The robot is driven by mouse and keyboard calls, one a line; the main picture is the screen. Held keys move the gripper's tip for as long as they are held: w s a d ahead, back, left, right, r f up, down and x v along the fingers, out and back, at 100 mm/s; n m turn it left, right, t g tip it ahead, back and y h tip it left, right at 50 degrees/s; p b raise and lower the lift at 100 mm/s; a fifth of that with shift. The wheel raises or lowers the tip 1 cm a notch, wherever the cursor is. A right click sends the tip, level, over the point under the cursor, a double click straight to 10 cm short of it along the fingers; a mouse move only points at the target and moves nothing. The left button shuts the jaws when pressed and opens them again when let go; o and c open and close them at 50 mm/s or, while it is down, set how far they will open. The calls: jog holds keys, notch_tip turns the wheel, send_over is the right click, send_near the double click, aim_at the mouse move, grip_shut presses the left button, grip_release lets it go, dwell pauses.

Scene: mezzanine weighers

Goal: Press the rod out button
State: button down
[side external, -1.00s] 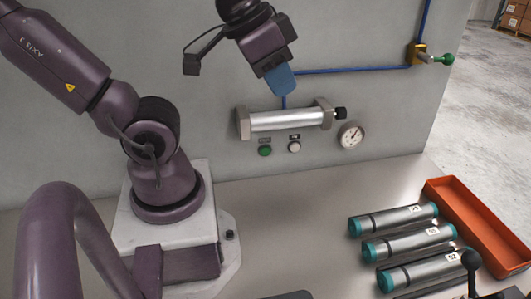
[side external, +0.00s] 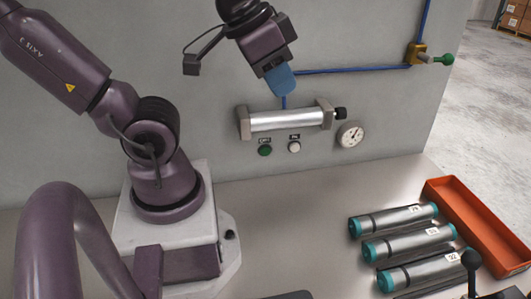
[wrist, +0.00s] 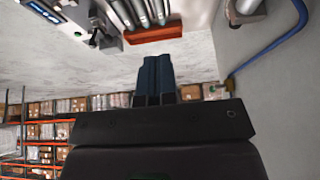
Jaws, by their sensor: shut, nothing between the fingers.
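My gripper (side external: 281,82) is shut and empty, with blue fingers, in front of the grey wall panel. It is above the silver cylinder (side external: 287,120) mounted on the panel. A green button (side external: 265,151) and a white button (side external: 294,147) sit side by side on the panel below the cylinder, apart from my gripper. Each has a small dark label above it, too small to read. In the wrist view my shut fingers (wrist: 154,75) point past the panel. The buttons do not show there.
A gauge (side external: 350,134) is right of the buttons. A blue air line (side external: 345,70) runs to a brass valve (side external: 418,54) with a green knob. Several silver tubes with teal ends (side external: 400,240) lie on the bench beside an orange tray (side external: 447,190). The bench below the buttons is clear.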

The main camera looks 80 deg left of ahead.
jog(key=s+d+f+m+g+y, duration=0.15)
jog(key=f+m+g+y, duration=0.3)
jog(key=f, duration=0.55)
jog(key=s+f+m+g+y, duration=0.25)
jog(key=f+m+g, duration=0.25)
jog(key=f, duration=0.6)
jog(key=w+a+f+m+t+y, duration=0.2)
jog(key=a+m+t+y, duration=0.1)
jog(key=m+t, duration=0.2)
jog(key=w+a+f+m+t+y, duration=0.2)
jog(key=m+t, duration=0.3)
jog(key=m, duration=0.5)
jog(key=w+a+f+m+t+y, duration=0.2)
jog(key=a+f+m+t+y, duration=0.1)
jog(key=m, duration=0.5)
jog(key=shift+w+a+t+y, duration=0.1)
jog(key=shift+a+t+y, duration=0.2)
jog(key=shift+a+t, duration=0.65)
jog(key=shift+w+d+t, duration=0.2)
jog(key=shift+d+t, duration=0.1)
